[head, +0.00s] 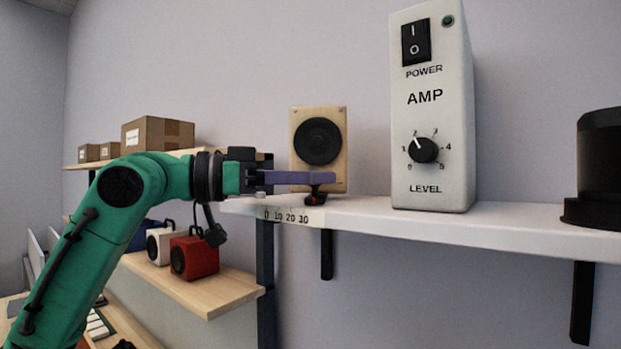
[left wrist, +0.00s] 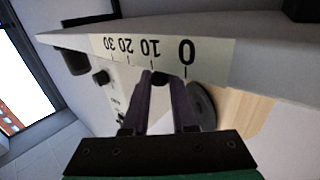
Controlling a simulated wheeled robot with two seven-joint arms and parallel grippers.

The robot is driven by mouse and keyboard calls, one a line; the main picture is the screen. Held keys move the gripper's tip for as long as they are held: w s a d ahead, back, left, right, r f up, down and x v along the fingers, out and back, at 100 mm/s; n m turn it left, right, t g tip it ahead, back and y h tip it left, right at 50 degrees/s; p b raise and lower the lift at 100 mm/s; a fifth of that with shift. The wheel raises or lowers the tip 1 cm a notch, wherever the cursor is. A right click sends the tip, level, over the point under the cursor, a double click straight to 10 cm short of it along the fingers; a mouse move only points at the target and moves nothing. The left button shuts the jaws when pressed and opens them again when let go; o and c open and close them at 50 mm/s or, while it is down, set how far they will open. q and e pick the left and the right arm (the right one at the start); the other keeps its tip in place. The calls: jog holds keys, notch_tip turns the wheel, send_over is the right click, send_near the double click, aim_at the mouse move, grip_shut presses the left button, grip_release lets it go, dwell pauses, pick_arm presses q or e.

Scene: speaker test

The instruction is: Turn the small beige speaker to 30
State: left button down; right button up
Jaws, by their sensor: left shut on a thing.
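The small beige speaker (head: 337,161) stands upright on the white shelf in the head view, its round black cone facing forward. It also shows in the left wrist view (left wrist: 246,100). A small dark tab (head: 317,189) with a red tip is low at its front. My left gripper (head: 325,180) comes from the left across the speaker's lower front, its purple fingers shut on the tab. The fingers partly hide the tab. A scale strip (head: 287,217) marked 0, 10, 20, 30 is on the shelf edge. The tab's exact reading cannot be told. My right gripper is not in view.
The white shelf (head: 520,232) holds a tall AMP box (head: 437,175) to the right of the speaker and a black object (head: 598,165) farther right. On lower left shelves are a red speaker (head: 197,257), a white one (head: 158,246) and cardboard boxes (head: 157,133).

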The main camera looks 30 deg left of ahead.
pick_arm(q)
jog(key=shift+d+t, duration=0.1)
jog(key=shift+t, duration=0.2)
jog(key=c, duration=0.7)
grip_release()
jog(key=shift+w+f, duration=0.1)
jog(key=shift+w, duration=0.1)
jog(key=shift+s, duration=0.1)
jog(key=b+v, duration=0.2)
jog(key=v, duration=0.5)
jog(key=b+v, duration=0.2)
jog(key=v, duration=0.5)
jog(key=shift+s+r, duration=0.15)
jog(key=shift+r, duration=0.1)
